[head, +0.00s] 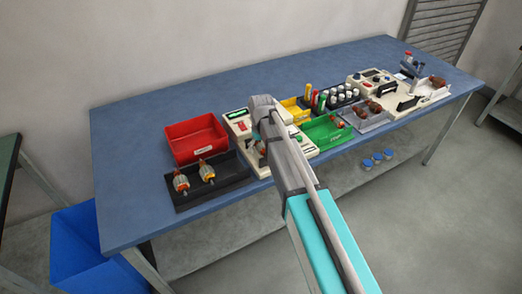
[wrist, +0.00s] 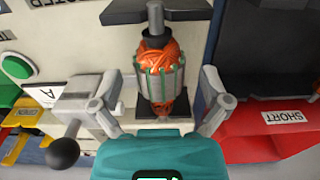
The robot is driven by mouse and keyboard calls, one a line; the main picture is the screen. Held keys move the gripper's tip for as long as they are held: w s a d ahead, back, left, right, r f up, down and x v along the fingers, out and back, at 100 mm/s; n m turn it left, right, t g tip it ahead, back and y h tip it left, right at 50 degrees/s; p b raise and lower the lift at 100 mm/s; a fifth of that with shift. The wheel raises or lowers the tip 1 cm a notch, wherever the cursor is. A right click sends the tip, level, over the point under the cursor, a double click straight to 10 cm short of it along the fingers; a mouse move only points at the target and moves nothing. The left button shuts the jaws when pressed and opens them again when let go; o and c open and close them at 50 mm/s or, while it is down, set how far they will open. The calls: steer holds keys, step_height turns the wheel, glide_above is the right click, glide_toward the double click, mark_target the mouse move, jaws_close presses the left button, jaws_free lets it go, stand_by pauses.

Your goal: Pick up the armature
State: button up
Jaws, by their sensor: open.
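In the wrist view, an armature (wrist: 160,72) with orange windings, a grey-green slotted core and a dark shaft end sits at a dark holder on the pale tester (wrist: 75,15). My gripper (wrist: 158,92) is open, with one finger on each side of the armature. Gaps show between the fingers and the core, so I see no grip. In the head view, my arm covers much of the tester (head: 238,124) and hides my gripper's fingers.
A red bin (head: 195,139) labelled SHORT (wrist: 265,125) stands beside the tester. A lever with a black ball (wrist: 63,152) is close to my left finger. Green (head: 325,131) and yellow (head: 294,111) bins stand to the right. The blue table's left end (head: 125,150) is clear.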

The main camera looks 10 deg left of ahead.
mark_target(261, 144)
stand_by(0.5)
jaws_close()
steer(key=shift+r, duration=0.25)
stand_by(0.4)
step_height(261, 144, up, 3)
steer(key=p, duration=0.3)
steer(key=s+d+r+p, duration=0.2)
steer(key=s+r+p, duration=0.2)
steer(key=s+p, duration=0.1)
steer(key=s+d+r+p, duration=0.2)
steer(key=s+r+p, duration=0.3)
steer(key=s, duration=0.3)
steer(key=shift+s+d+r, duration=0.15)
steer(key=shift+d+r, duration=0.15)
